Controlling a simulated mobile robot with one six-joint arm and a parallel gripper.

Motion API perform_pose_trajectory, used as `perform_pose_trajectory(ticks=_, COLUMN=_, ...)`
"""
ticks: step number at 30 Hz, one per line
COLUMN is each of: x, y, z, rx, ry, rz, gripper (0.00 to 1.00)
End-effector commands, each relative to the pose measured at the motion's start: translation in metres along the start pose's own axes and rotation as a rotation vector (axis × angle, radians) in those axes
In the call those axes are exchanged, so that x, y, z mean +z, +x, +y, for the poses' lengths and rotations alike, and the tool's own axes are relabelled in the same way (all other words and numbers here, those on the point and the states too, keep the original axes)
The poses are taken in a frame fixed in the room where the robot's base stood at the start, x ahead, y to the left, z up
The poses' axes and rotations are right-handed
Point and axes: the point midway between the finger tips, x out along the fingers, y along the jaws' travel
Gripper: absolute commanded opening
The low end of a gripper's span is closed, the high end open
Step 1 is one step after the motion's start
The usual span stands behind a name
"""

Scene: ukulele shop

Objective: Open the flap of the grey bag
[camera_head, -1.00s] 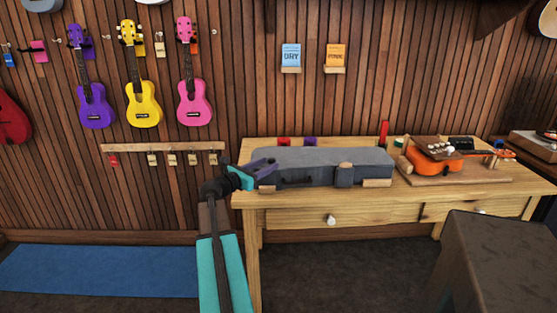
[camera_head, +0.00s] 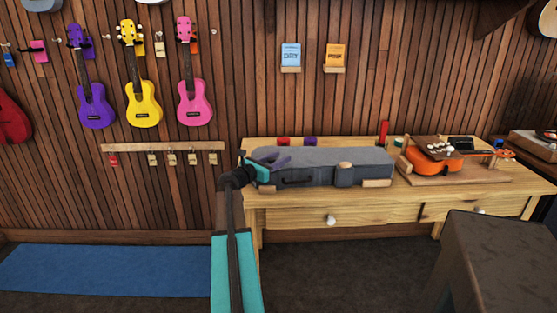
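The grey bag (camera_head: 330,160) lies flat on the left part of the wooden workbench (camera_head: 330,205). Its top looks closed, and a small tab with a tan piece on top hangs at its front, right of the middle. My gripper (camera_head: 285,170) is at the bag's left end, with its purple fingers in front of and over the left side. The fingers look spread, one high and one low. I cannot tell whether they touch the bag.
An orange ukulele (camera_head: 435,158) rests on a wooden stand at the bench's right. Red and purple items stand behind the bag. A dark grey block (camera_head: 495,260) stands at front right. A blue mat (camera_head: 100,270) lies on the floor at left.

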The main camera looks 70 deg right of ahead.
Motion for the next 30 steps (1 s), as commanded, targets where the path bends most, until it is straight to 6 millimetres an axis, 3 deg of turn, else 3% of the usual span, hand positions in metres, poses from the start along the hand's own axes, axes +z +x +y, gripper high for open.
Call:
perform_pose_trajectory(ticks=1, x=0.000, y=0.000, z=0.000, rx=0.000, ry=0.000, rz=0.000, gripper=0.30)
perform_pose_trajectory(ticks=6, x=0.000, y=0.000, z=0.000, rx=0.000, ry=0.000, rz=0.000, gripper=0.01)
perform_pose_trajectory(ticks=7, x=0.000, y=0.000, z=0.000, rx=0.000, ry=0.000, rz=0.000, gripper=0.00)
perform_pose_trajectory(ticks=20, x=0.004, y=-0.003, z=0.003, rx=0.004, ry=-0.007, rz=0.007, gripper=0.00)
perform_pose_trajectory(ticks=30, x=0.016, y=-0.014, z=0.017, rx=0.026, ry=-0.042, rz=0.040, gripper=0.00)
